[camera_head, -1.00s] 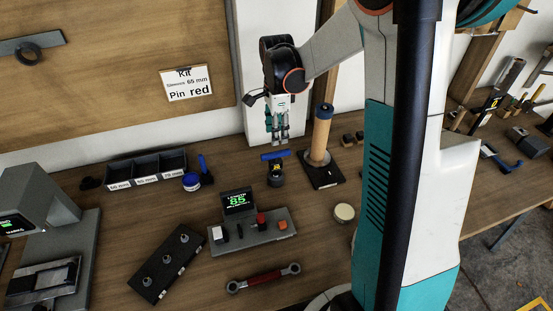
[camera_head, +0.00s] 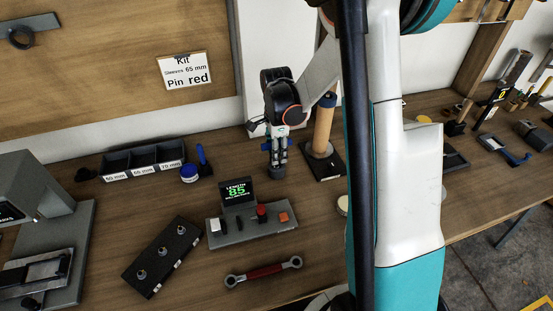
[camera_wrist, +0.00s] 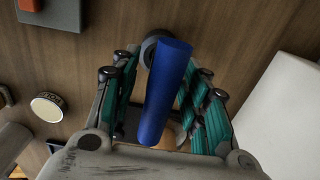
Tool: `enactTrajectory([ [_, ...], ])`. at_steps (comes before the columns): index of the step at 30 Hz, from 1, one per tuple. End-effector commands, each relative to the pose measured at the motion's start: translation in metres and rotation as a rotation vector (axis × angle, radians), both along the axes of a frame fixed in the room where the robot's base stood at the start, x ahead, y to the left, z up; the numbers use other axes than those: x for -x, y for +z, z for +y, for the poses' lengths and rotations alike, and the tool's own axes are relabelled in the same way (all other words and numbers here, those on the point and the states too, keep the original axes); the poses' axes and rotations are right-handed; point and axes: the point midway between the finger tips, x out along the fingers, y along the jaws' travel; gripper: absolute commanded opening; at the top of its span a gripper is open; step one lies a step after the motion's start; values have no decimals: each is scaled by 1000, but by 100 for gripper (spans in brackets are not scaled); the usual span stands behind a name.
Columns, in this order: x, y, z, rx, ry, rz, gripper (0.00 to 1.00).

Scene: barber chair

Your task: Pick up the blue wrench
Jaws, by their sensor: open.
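A blue bar (camera_wrist: 165,95), the handle of the T-shaped tool that fits the blue wrench, lies between my fingers in the wrist view. A dark round base (camera_head: 277,171) shows under it in the head view. My gripper (camera_head: 275,149) is open and points down at the tool, with a finger on each side of the bar. I cannot tell whether the fingers touch it. In the head view my fingers hide most of the bar.
A wooden post (camera_head: 322,125) on a black plate stands close right of my gripper. A grey console (camera_head: 252,231) with a display is in front.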

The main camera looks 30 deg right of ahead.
Motion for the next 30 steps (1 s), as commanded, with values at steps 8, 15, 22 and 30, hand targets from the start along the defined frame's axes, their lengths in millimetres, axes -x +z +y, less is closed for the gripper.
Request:
enactTrajectory([
  [8, 0, -5, 0, 0, -1, 0, 42],
  [15, 0, -5, 0, 0, -1, 0, 0],
  [22, 0, -5, 0, 0, -1, 0, 0],
  [30, 0, 5, 0, 0, -1, 0, 0],
])
